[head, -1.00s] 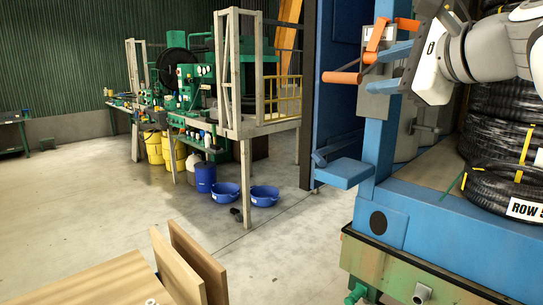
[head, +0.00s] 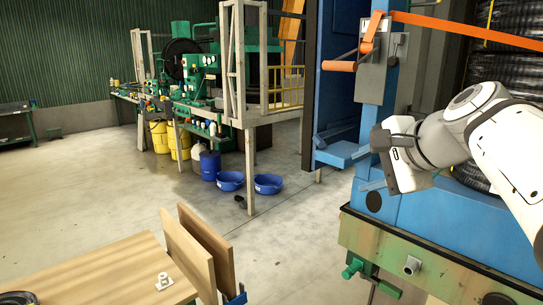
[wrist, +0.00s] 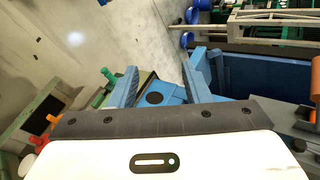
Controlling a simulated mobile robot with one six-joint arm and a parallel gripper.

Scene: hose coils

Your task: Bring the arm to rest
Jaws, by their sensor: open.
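My gripper (head: 368,163) is in the head view at the right, in front of the blue frame post (head: 375,110) of the coil rack. Its jaws are open and point left, with nothing seen between them. In the wrist view the two blue fingers of my gripper (wrist: 163,82) stand apart, with a blue block with a black oval seen beyond them. My white and grey arm reaches in from the right edge and hides part of the rack. Black hose coils (head: 508,72) show behind and above it.
An orange bar (head: 470,26) crosses above my arm, and an orange handle (head: 340,66) juts from the post. A green bench (head: 420,250) stands below. A wooden table (head: 95,275) is at the lower left. Blue tubs (head: 268,184) sit on open floor.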

